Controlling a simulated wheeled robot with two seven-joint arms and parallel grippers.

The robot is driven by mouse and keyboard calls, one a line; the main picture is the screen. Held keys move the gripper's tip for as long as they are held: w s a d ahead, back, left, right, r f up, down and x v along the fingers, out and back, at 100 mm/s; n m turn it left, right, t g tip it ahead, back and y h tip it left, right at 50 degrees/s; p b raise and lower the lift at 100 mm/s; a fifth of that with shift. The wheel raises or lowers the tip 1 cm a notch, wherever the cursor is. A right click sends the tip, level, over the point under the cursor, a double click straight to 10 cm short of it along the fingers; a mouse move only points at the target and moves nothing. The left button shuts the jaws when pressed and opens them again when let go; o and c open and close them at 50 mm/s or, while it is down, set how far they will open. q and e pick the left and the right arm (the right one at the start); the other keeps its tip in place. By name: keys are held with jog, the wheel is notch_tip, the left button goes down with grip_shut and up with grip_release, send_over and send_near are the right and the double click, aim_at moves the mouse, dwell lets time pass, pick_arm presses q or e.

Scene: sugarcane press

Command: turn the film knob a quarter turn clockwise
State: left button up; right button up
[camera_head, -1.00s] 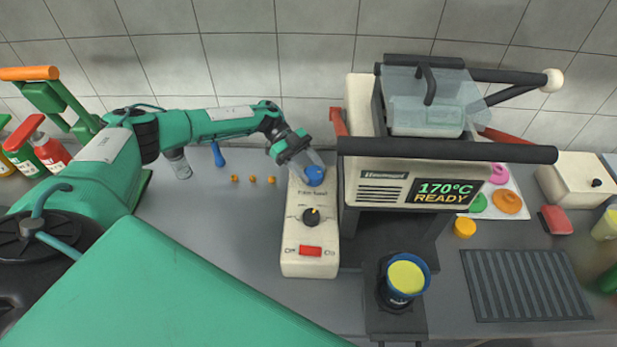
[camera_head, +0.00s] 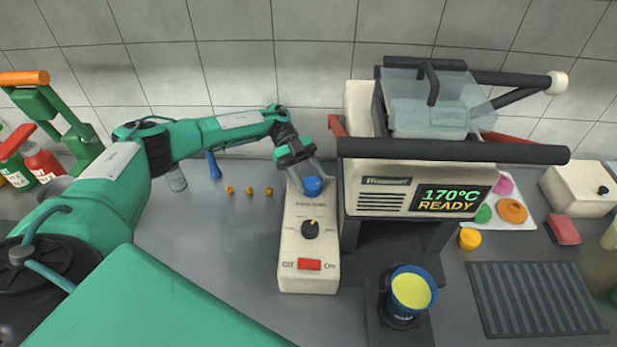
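A cream control box (camera_head: 290,238) stands on the counter left of the press. It carries a blue knob (camera_head: 313,186) at its far end, a black knob (camera_head: 310,230) with a yellow pointer in its middle, and a red switch (camera_head: 309,264) at its near end. The small labels beside the knobs are too blurred to tell which is the film knob. My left gripper (camera_head: 304,180) is over the far end of the box, with its fingers down at the blue knob. Whether they touch or grip it is unclear. My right gripper is not in view.
The press (camera_head: 385,190) with a "170°C READY" display stands close on the right of the box. Several small orange pieces (camera_head: 250,191) lie left of the box. The counter nearer on the left is clear.

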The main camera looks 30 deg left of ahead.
pick_arm(q)
jog(key=o, duration=0.3)
